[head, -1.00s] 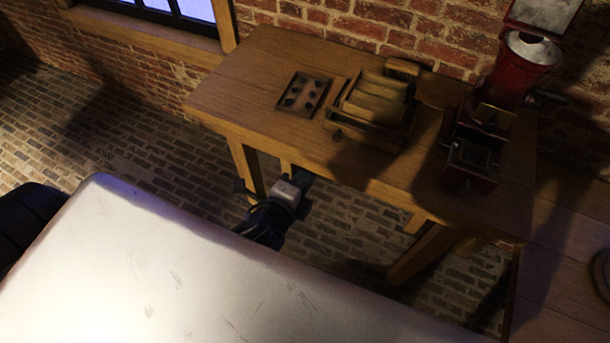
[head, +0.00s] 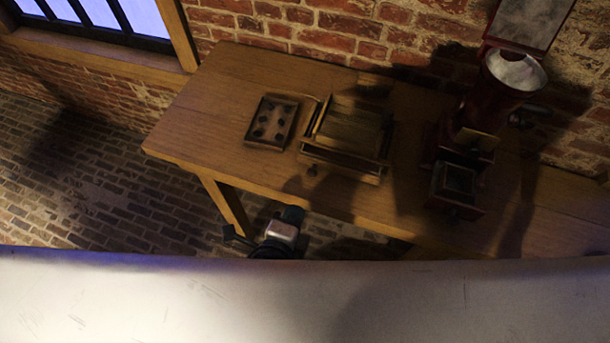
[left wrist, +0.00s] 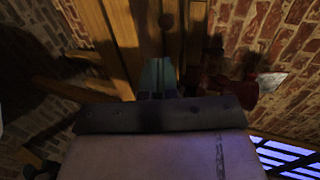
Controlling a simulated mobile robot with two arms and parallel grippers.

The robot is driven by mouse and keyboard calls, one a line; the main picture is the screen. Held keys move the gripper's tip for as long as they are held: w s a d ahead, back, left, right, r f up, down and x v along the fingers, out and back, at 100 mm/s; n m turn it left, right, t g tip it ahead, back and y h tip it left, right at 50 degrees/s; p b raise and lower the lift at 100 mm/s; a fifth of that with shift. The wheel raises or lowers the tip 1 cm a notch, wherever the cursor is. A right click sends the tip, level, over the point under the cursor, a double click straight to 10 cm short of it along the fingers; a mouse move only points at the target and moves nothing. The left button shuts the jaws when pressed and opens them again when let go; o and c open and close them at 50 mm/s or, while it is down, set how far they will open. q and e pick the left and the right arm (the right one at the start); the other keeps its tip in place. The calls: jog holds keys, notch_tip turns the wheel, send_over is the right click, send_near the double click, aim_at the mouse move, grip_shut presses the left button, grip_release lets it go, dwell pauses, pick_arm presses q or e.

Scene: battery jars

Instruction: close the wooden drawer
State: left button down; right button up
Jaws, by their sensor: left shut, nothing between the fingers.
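A wooden box (head: 350,125) with a slatted top stands on the wooden table. A wooden drawer (head: 341,163) sticks out of its front, with a small round knob (head: 312,171) at the left. My left gripper (head: 292,213) is shut and empty. In the head view it shows just in front of the table's front edge, below and left of the knob, apart from it. In the left wrist view, its teal fingers (left wrist: 158,76) point toward dark wooden parts. A small round dark shape shows beyond them, too dim to name surely. My right gripper is in neither view.
The table (head: 190,115) stands against a brick wall. A dark tray (head: 271,122) with several small round things lies left of the box. A red grinder (head: 475,125) with an open-topped dark drawer (head: 456,184) stands to the right. The table's left end is clear.

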pick_arm(q)
send_near(315, 163)
jog(key=w+f+p, duration=0.2)
jog(key=shift+w+d+f, duration=0.3)
jog(key=shift+d+f, duration=0.05)
jog(key=shift+f, duration=0.05)
jog(key=shift+w+d, duration=0.1)
jog(key=shift+w, duration=0.35)
jog(key=shift+w+d+f, duration=0.1)
jog(key=shift+f, duration=0.05)
jog(key=w, duration=0.1)
jog(key=w+d, duration=0.1)
jog(key=w, duration=0.1)
jog(key=shift+w, duration=0.2)
jog(key=shift+s+r, duration=0.1)
jog(key=shift+r, duration=0.1)
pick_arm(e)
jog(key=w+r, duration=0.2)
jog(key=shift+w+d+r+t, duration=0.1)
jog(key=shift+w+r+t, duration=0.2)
